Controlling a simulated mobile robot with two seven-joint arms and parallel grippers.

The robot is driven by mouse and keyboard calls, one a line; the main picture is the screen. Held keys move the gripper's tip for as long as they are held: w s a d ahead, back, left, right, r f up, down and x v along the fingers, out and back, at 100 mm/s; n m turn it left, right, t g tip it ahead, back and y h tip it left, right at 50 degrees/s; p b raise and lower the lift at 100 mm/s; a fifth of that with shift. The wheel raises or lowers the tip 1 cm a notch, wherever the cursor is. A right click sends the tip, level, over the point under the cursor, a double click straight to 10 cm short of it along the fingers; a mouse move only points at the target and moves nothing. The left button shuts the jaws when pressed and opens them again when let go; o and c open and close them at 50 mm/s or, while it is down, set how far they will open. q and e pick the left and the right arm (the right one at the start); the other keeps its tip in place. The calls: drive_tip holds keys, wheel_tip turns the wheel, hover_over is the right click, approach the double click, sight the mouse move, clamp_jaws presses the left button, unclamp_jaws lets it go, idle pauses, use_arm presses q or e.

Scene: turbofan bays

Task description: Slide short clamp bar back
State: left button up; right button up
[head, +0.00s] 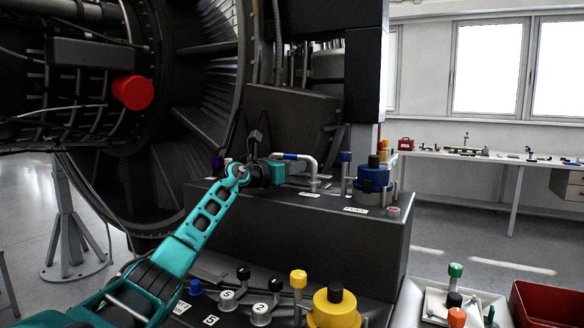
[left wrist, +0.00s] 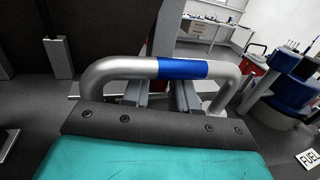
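The short clamp bar (head: 297,157) is a silver bent bar with a blue band on top of the dark console. It also shows in the left wrist view (left wrist: 183,69), crossing just beyond my gripper's dark front edge, with both ends bent down. My left gripper (head: 277,172), teal with a dark wrist, is at the bar's left end in the head view. In the left wrist view its two grey fingers (left wrist: 158,94) stand apart, just below the blue band. I cannot tell whether they touch the bar. My right gripper is not in view.
A blue knob (head: 372,180) with a FUEL label stands right of the bar, near a thin blue-topped post (head: 345,172). A lower panel holds a yellow knob (head: 335,308) and numbered levers. The turbofan (head: 205,75) rises behind on the left.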

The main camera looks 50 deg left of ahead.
use_arm(q)
drive_tip(key=shift+o, duration=1.4)
drive_tip(key=shift+w+f, duration=0.1)
drive_tip(key=shift+w, duration=0.2)
drive_tip(key=shift+o, duration=0.8)
drive_tip(key=shift+s, duration=0.15)
